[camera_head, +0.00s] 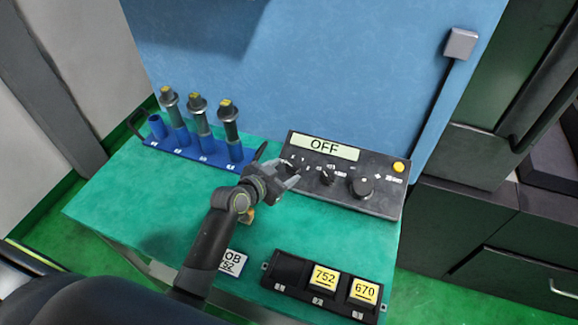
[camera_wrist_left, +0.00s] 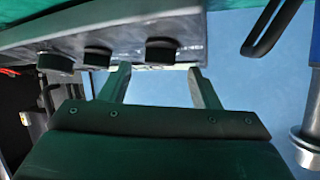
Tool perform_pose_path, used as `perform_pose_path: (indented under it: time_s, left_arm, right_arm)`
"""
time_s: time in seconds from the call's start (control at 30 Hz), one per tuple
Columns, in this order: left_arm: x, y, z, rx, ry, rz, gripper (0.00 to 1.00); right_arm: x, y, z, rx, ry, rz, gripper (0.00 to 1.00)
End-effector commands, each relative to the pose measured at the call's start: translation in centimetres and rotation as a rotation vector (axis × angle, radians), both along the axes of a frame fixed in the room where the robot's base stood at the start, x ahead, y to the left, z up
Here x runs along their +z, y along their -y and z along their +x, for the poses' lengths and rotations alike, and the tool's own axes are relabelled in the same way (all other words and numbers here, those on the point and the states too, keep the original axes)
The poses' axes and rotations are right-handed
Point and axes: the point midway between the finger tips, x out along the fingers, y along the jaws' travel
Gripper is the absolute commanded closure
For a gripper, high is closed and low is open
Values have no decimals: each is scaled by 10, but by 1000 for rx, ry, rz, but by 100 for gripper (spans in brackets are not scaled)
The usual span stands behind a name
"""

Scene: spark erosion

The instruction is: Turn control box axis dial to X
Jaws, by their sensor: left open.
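The black control box (camera_head: 330,197) stands at the back right of the green table, and its display (camera_head: 324,147) reads OFF. It has a left dial (camera_head: 288,163), a middle dial (camera_head: 327,177) and a larger right knob (camera_head: 362,187). Which dial is the axis dial is too small to read. My left gripper (camera_head: 292,174) is open at the left dial, partly covering it. In the left wrist view that dial (camera_wrist_left: 161,48) lies ahead, between the lines of the two open fingers (camera_wrist_left: 158,72); contact cannot be told. My right gripper is out of view.
A yellow button (camera_head: 399,167) is on the box's right. A blue rack (camera_head: 188,146) with several holders stands at the left. A black tray (camera_head: 288,273) with yellow blocks 752 and 670 and a JOB 752 card (camera_head: 232,262) lie in front. A blue wall (camera_head: 330,70) rises behind.

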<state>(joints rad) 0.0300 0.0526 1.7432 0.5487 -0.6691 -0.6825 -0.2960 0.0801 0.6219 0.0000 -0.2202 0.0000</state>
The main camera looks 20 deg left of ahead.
Motion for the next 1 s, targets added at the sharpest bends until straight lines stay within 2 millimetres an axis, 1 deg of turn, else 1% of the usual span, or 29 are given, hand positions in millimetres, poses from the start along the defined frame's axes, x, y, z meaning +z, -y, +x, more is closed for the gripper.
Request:
perform_pose_path:
  time_s: [0.03, 0.1, 0.3, 0.67, 0.77, 1.0]
  left_arm:
    - [-1, 3, 7, -1, -1, -1, 44]
    - [-5, 5, 13, -1, 0, 0, 44]
    - [-11, 9, 26, 0, 0, 0, 44]
    - [-12, 10, 29, 0, 0, 1, 44]
    - [-12, 10, 29, 0, 0, 1, 54]
    - [-13, 10, 29, 0, 0, 0, 86]
  right_arm:
    - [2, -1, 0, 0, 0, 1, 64]
    - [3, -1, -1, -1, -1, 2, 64]
    - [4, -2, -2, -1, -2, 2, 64]
    - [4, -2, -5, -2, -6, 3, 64]
    - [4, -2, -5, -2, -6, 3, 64]
    - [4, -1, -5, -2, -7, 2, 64]
